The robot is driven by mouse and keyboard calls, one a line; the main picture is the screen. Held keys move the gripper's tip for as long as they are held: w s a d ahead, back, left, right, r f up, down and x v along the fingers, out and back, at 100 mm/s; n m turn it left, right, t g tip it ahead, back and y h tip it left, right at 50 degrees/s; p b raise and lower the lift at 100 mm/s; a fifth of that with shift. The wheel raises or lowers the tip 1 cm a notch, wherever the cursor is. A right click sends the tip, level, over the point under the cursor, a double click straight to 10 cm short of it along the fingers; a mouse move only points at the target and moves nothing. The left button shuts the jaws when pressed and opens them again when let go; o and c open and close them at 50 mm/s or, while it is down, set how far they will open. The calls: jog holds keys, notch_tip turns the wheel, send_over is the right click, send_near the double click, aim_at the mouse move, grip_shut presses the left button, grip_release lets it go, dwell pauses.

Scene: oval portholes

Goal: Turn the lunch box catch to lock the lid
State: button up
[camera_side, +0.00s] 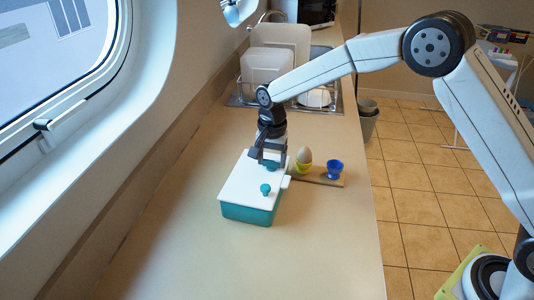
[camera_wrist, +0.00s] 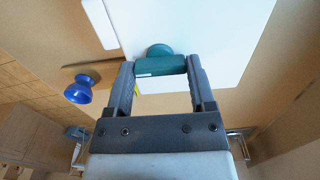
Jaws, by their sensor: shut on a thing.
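The lunch box (camera_side: 248,214) has a teal base and a white lid (camera_side: 242,184), and stands on the counter. The lid lies on the base; its white surface also fills the upper part of the wrist view (camera_wrist: 215,30). My gripper (camera_side: 268,158) reaches down over the far end of the lid. In the wrist view its two fingers are shut on the sides of a teal catch (camera_wrist: 160,66), whose rounded part shows just beyond them. The catch's underside is hidden.
A wooden board (camera_side: 320,177) right of the box carries an egg in a yellow-green cup (camera_side: 304,161) and a blue egg cup (camera_side: 335,169). A dish rack with white boards (camera_side: 270,65) stands behind, by the sink. The counter in front is clear.

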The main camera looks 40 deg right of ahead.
aim_at(272, 161)
jog(key=shift+n, duration=0.4)
jog(key=n, duration=1.7)
dwell(0.6)
jog(key=o, duration=1.2)
jog(key=shift+r, duration=0.1)
jog(key=shift+r, duration=3.85)
